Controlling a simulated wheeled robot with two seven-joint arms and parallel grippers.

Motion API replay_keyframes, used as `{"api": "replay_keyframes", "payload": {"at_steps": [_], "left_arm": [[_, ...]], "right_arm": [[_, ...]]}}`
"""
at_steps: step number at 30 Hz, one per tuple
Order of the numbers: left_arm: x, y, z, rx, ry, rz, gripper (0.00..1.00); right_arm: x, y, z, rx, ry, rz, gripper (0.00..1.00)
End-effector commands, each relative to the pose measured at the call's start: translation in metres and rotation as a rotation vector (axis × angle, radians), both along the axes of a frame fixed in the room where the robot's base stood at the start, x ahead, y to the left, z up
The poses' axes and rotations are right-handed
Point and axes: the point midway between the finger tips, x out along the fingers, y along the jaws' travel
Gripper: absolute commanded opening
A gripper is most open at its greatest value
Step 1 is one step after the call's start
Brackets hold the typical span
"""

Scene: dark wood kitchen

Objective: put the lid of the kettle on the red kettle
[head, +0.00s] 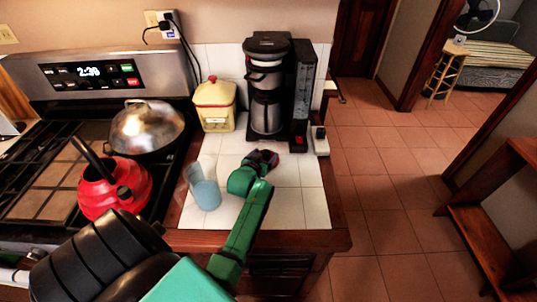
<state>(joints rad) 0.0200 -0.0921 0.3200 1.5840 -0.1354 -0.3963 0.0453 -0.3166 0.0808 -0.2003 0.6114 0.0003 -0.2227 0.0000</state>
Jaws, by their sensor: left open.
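The red kettle (104,189) stands on the front of the stove at the left, with a black handle slanting up to the left and a black knob-like part facing right. A small dark red piece, seemingly the kettle lid (263,157), is on the white tiled counter in front of the coffee maker. My left gripper (248,182), green, reaches over the counter right at the near side of this piece and partly covers it. It is open; whether its fingers touch the piece cannot be told. My right gripper is not in view.
A pale blue glass (204,187) stands just left of my gripper. The coffee maker (267,95) and a yellow canister with a red lid (215,107) stand behind. A domed metal pan (147,130) sits behind the kettle. The counter's right front is clear.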

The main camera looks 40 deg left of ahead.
Motion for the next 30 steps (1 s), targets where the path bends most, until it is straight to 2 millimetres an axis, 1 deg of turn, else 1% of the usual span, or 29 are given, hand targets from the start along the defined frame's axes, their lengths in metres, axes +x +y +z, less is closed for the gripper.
{"api": "replay_keyframes", "payload": {"at_steps": [4, 5, 6, 8, 9, 10, 11, 13, 15, 20, 23, 26, 29, 30], "left_arm": [[0.000, 0.000, 0.000, 0.000, 0.001, 0.000, 0.80], [0.000, 0.000, 0.000, -0.001, 0.002, 0.000, 0.73], [0.000, 0.000, 0.000, -0.001, 0.002, 0.000, 0.57], [0.000, 0.000, 0.000, 0.000, 0.001, 0.000, 0.34], [0.000, 0.000, 0.000, 0.000, 0.001, 0.000, 0.19], [0.000, 0.000, 0.000, 0.000, 0.001, 0.000, 0.08], [0.000, 0.000, 0.001, 0.000, 0.001, 0.000, 0.00], [0.000, 0.000, 0.001, 0.000, 0.000, 0.000, 0.00], [0.000, 0.000, 0.001, 0.000, -0.001, 0.000, 0.00], [0.000, 0.000, 0.003, 0.000, 0.000, 0.000, 0.00], [0.000, 0.000, 0.012, 0.002, -0.002, 0.000, 0.00], [0.001, 0.000, 0.031, 0.003, -0.004, -0.001, 0.00], [0.001, 0.001, 0.065, 0.005, -0.009, -0.001, 0.00], [0.001, 0.001, 0.081, 0.006, -0.011, -0.001, 0.00]], "right_arm": [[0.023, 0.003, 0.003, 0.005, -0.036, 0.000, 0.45], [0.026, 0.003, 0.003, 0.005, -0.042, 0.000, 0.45], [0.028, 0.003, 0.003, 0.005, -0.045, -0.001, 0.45], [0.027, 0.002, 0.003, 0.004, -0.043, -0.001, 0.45], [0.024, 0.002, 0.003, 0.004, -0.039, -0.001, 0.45], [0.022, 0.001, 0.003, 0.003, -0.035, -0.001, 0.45], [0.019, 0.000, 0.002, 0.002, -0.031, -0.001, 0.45], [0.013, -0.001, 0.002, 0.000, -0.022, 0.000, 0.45], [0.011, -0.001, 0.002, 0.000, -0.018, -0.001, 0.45], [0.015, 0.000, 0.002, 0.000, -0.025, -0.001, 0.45], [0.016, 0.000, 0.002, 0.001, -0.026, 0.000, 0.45], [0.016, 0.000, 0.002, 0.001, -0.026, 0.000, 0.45], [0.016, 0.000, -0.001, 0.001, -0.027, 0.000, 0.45], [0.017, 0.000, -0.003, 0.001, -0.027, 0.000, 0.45]]}}
